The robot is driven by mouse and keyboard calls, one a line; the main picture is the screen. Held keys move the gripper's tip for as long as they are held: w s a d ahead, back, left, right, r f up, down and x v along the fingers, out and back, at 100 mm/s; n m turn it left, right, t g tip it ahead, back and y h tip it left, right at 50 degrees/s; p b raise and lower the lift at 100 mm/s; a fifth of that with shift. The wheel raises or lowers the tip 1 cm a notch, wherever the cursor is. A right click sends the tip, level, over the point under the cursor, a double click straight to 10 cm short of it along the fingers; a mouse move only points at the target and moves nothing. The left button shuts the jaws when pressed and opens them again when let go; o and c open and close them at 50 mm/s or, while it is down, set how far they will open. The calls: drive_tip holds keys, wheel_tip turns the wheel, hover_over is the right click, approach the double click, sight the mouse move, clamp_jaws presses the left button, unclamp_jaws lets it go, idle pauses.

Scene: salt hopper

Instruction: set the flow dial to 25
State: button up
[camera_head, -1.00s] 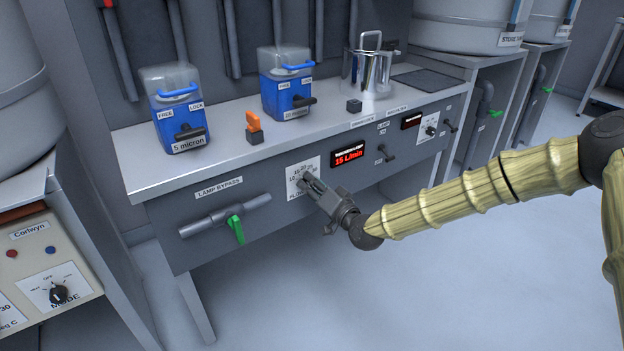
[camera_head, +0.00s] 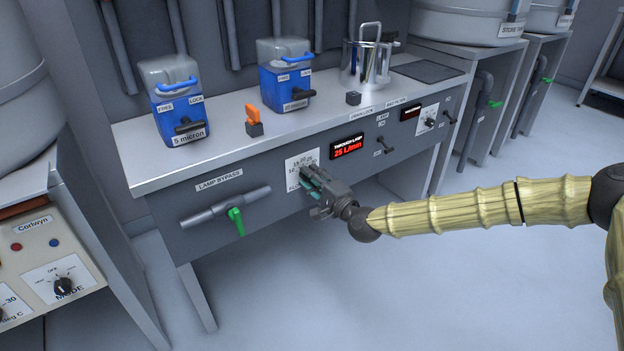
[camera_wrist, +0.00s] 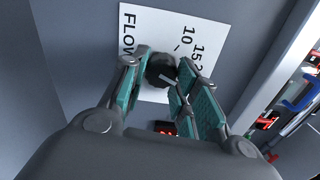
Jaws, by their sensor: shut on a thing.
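The flow dial (camera_wrist: 162,70) is a dark round knob on a white scale plate (camera_head: 301,163) on the bench's front panel. My gripper (camera_head: 308,178) reaches the dial from the right and front. In the wrist view its teal-padded fingers (camera_wrist: 160,82) are shut around the knob. The fingers hide much of the dial in the head view. The red display (camera_head: 348,147) beside the plate reads 25 L/min.
The lamp bypass valve (camera_head: 235,215) with a green handle sits left of the dial. Two blue canisters (camera_head: 180,110) (camera_head: 285,85), an orange switch (camera_head: 253,120) and a metal jug (camera_head: 366,65) stand on the bench top. The floor in front is clear.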

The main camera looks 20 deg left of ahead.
drive_tip(key=shift+m, duration=0.6)
drive_tip(key=o, duration=1)
drive_tip(key=shift+d, duration=0.1)
drive_tip(key=v, duration=1.2)
